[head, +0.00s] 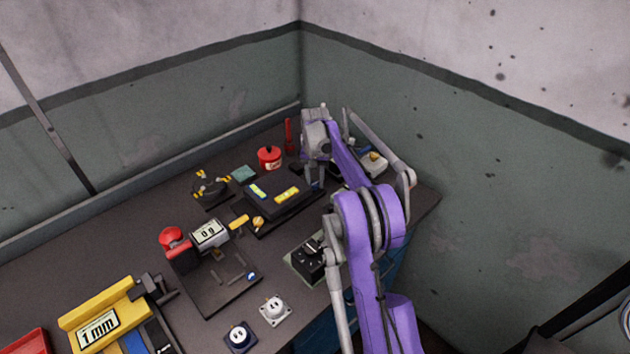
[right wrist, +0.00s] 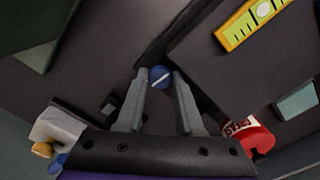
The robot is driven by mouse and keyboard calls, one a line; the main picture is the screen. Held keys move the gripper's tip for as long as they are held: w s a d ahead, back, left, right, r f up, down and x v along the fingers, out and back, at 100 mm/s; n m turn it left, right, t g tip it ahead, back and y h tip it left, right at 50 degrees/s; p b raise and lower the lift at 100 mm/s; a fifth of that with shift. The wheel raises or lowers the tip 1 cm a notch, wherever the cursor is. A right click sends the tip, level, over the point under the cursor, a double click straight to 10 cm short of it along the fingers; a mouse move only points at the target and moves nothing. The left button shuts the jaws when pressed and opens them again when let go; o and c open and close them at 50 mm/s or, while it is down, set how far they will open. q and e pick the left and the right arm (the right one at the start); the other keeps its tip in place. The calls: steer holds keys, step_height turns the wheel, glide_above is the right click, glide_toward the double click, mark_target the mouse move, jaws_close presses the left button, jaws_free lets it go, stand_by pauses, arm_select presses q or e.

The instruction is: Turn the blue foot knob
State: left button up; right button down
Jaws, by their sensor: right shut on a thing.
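The blue foot knob (right wrist: 160,77), round with a pale stripe across it, shows in the right wrist view at the edge of a dark platform. My right gripper (right wrist: 160,84) has its two grey fingertips on either side of the knob and is shut on it. In the head view my right gripper (head: 318,184) reaches down at the right end of the dark platform (head: 272,206), which carries yellow levels (head: 287,195). The gripper and arm hide the knob there. My left gripper is not in view.
A red canister (head: 269,157) and a green block (head: 243,174) stand behind the platform. An orange knob (head: 258,222) is at its front corner.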

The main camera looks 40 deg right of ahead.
mark_target(315, 183)
steer(key=m, duration=0.4)
steer(key=shift+m, duration=0.3)
steer(key=c, duration=0.8)
jaws_free()
steer(key=shift+r, duration=0.15)
step_height(315, 183, up, 11)
steer(key=shift+f+p, duration=0.2)
steer(key=shift+p, duration=0.1)
